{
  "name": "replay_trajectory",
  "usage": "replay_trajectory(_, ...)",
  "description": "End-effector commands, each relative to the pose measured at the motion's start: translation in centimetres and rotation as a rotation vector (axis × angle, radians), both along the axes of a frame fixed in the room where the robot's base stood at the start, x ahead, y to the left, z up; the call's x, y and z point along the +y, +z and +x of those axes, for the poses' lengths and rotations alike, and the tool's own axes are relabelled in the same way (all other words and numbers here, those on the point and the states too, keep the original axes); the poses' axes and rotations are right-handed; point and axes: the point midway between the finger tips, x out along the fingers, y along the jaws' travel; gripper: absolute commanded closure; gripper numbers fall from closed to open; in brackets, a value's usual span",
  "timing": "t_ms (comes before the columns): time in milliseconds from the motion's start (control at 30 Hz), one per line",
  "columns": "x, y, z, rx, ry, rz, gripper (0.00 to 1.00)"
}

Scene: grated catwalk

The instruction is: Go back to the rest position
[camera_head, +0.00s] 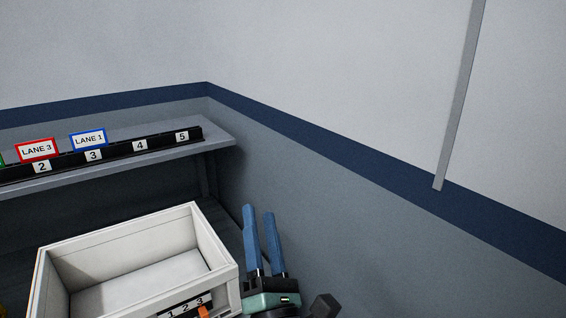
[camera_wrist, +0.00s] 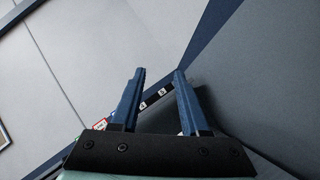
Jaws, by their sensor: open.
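My gripper (camera_head: 259,208) has two long blue fingers on a green and black wrist and points upward just right of the white box. Its fingers are apart with nothing between them. In the wrist view my gripper (camera_wrist: 158,72) also shows open and empty, with the shelf's black number strip (camera_wrist: 152,99) seen beyond the fingers. No rest position is marked in the views.
A white open box (camera_head: 135,229) stands at lower left; its visible floor is bare. A wall is close on the right.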

Motion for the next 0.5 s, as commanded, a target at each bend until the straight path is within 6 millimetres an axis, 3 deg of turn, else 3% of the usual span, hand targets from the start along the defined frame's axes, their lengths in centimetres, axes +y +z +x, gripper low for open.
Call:
replay_trajectory(33, -1.2, 4.3, -0.5, -0.045, 0.026, 0.153, 0.55)
replay_trajectory(167, -4.5, 13.7, -2.9, -0.133, 0.182, 0.61, 0.55)
replay_trajectory(300, -6.6, 22.8, -7.3, -0.188, 0.537, 1.151, 0.55)
replay_trajectory(400, -6.4, 27.2, -10.5, -0.153, 0.827, 1.446, 0.55)
replay_trajectory(500, -5.3, 29.9, -13.2, -0.075, 1.062, 1.636, 0.55)
